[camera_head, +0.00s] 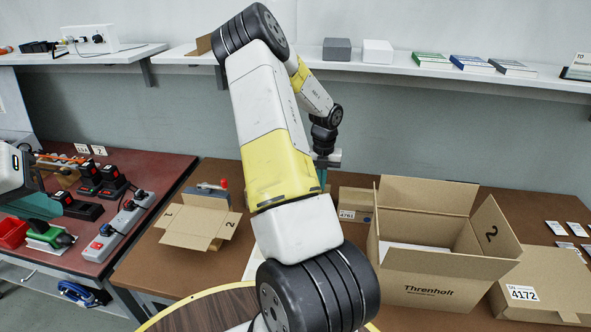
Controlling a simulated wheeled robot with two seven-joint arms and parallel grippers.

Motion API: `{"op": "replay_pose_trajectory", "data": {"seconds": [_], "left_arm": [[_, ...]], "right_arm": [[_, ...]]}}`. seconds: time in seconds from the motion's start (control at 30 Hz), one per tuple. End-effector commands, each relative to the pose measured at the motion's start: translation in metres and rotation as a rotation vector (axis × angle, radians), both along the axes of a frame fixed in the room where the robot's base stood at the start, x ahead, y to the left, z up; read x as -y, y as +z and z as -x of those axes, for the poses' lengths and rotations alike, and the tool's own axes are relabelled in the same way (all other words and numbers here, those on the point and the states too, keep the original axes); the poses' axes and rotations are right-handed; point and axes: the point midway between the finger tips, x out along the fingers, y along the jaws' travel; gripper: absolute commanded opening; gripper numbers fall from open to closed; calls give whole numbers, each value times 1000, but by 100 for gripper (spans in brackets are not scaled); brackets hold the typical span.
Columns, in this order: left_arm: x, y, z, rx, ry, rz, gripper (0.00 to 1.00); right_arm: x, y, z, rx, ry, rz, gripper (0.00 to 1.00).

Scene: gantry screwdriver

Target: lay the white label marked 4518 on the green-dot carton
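No green dot is visible on any carton: the small carton with a white label (347,214), the large open Threnholt carton (430,290), or the carton labelled 4172 (560,280).
A small open carton (198,222) stands left of my arm. A pale sheet (252,262) is partly hidden by the arm. A red-brown bench (150,170) with batteries and a power strip (118,228) is left. A wall shelf (450,72) runs behind. A round wooden top (195,315) is in front.

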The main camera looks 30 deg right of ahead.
Motion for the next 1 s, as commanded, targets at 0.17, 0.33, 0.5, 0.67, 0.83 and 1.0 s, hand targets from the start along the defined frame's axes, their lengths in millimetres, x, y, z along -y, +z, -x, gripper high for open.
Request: {"op": "replay_pose_trajectory", "data": {"seconds": [0.17, 0.33, 0.5, 0.67, 0.83, 1.0], "left_arm": [[0, 0, 0, 0, 0, 0, 0], [0, 0, 0, 0, 0, 0, 0], [0, 0, 0, 0, 0, 0, 0], [0, 0, 0, 0, 0, 0, 0], [0, 0, 0, 0, 0, 0, 0], [0, 0, 0, 0, 0, 0, 0]], "right_arm": [[0, -1, 0, 0, 0, 0, 0], [0, -2, 0, 0, 0, 0, 0], [0, -1, 0, 0, 0, 0, 26], [0, -1, 0, 0, 0, 0, 26], [0, 1, 0, 1, 0, 0, 26], [0, 23, -1, 4, 1, 2, 26]]}}
